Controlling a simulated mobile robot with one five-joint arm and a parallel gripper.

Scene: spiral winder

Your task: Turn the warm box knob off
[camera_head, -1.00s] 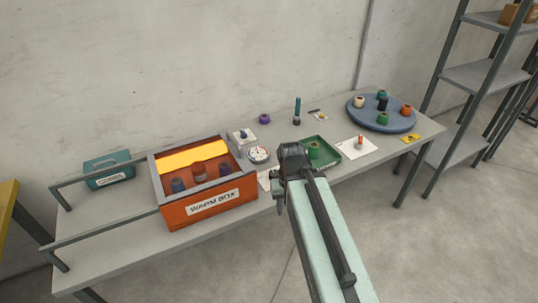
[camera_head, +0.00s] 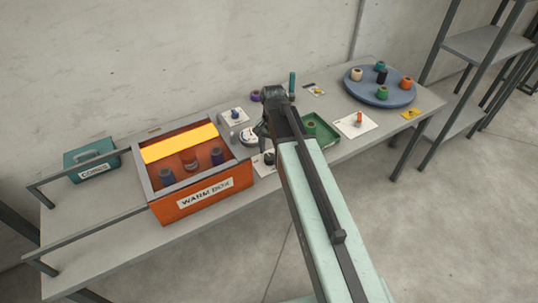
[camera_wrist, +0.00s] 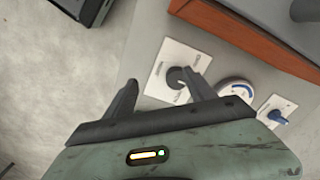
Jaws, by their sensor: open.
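The orange warm box (camera_head: 205,198) stands left of my gripper (camera_head: 264,135) in the head view, and its edge shows at top right of the wrist view (camera_wrist: 245,30). Beside it, a dark knob on a white plate (camera_wrist: 160,88) shows in the wrist view; the knob (camera_wrist: 181,77) also shows in the head view (camera_head: 268,158). The plate's lettering is too small to read. My gripper (camera_wrist: 164,87) is open and empty, and the dark knob appears between its fingers, nearer the right one. I cannot tell whether they touch.
A round white dial (camera_wrist: 236,90) and a blue knob on a white plate (camera_wrist: 278,115) are beside the dark knob. A green tray (camera_head: 322,130) is right of my arm. A blue-grey turntable (camera_head: 380,92) with several spools stands farther right.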

